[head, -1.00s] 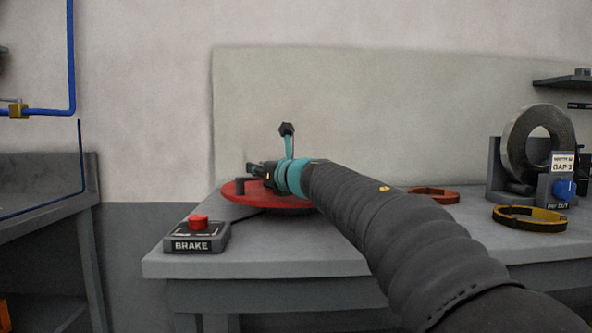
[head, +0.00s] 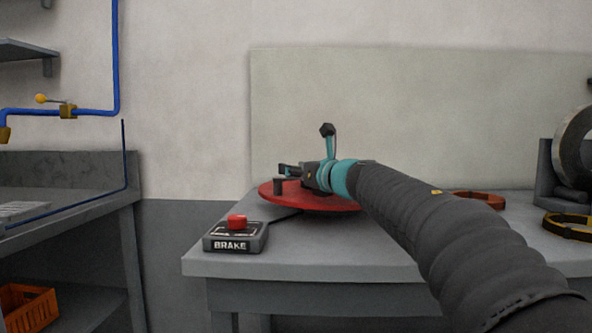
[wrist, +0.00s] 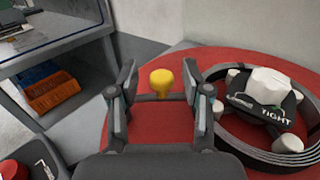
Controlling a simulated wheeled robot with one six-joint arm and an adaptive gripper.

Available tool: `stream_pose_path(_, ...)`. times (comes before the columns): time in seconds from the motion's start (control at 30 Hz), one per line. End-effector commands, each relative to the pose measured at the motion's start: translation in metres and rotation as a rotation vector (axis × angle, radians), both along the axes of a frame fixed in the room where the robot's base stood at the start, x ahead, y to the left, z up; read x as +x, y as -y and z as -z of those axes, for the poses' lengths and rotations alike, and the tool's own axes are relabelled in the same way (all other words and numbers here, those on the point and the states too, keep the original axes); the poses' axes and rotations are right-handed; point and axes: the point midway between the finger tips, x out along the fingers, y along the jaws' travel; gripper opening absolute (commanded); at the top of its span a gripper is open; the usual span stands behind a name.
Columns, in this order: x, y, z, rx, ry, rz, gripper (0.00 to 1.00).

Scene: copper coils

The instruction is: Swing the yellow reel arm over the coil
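The red reel disc (head: 268,190) lies flat on the grey bench; it fills much of the wrist view (wrist: 150,128). A yellow knob (wrist: 161,82), the only yellow part of the reel arm I can make out, stands at the disc's far edge in the wrist view. A dark metal coil (wrist: 238,150) lies on the disc at right, around a dark hub with a white top marked TIGHT (wrist: 270,100). My gripper (wrist: 161,88) is open, its fingers apart on either side of the knob; I cannot tell whether they touch it. In the head view my gripper (head: 285,170) is over the disc's left side, and the coil is hidden.
A BRAKE box (head: 235,236) with a red button sits at the bench's front left. An orange strap ring (head: 480,199) and a yellow-black one (head: 568,227) lie at right, near a standing grey coil (head: 575,150). Another bench (head: 70,200) stands left, with an orange crate (head: 28,305) below.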

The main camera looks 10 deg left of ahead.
Motion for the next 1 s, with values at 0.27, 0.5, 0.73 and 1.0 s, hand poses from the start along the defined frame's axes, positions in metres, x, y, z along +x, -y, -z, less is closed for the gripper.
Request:
stream_pose_path(0.27, -0.004, 0.006, 0.0, 0.0, 0.0, 0.002, 0.48)
stream_pose_path(0.5, -0.033, 0.031, -0.001, 0.0, 0.001, 0.002, 0.48)
stream_pose_path(0.73, -0.066, 0.061, -0.001, 0.0, 0.001, 0.003, 0.48)
stream_pose_path(1.0, -0.086, 0.079, 0.0, 0.0, 0.0, -0.001, 0.48)
